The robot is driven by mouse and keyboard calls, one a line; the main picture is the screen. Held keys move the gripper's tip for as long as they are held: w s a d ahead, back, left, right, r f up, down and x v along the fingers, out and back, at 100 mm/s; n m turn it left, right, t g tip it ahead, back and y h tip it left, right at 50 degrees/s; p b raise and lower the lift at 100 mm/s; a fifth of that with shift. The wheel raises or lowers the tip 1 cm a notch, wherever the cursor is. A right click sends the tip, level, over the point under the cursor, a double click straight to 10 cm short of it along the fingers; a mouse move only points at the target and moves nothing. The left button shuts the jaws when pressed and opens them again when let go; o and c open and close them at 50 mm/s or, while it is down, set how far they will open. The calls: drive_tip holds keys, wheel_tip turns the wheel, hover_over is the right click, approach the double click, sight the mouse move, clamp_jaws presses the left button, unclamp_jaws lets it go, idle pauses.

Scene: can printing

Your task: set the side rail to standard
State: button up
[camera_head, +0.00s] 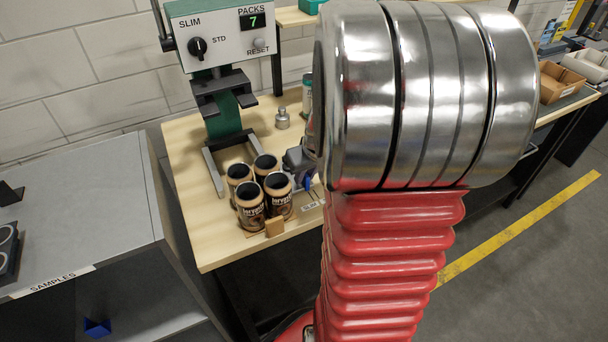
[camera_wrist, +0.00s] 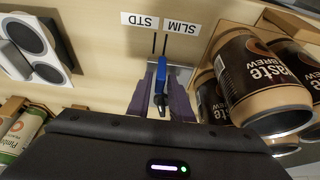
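The side rail's blue tab (camera_wrist: 161,72) is in the middle of the wrist view, below two black marks. Its tip lines up closer to the mark on the SLIM label (camera_wrist: 182,27) side than the one on the STD label (camera_wrist: 140,20) side. Both labels appear upside down. My gripper (camera_wrist: 164,88) has its purple fingers on either side of the tab. Whether they touch it is unclear. In the head view, my gripper is partly hidden behind my arm at the table, with the blue tab (camera_head: 307,183) just below it. Most of the rail is hidden.
Several brown cans (camera_head: 251,203) stand close left of my gripper. Behind is a press panel (camera_head: 222,36) with a SLIM/STD knob (camera_head: 198,47) and a display reading 7.

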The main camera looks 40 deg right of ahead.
clamp_jaws()
idle(0.5)
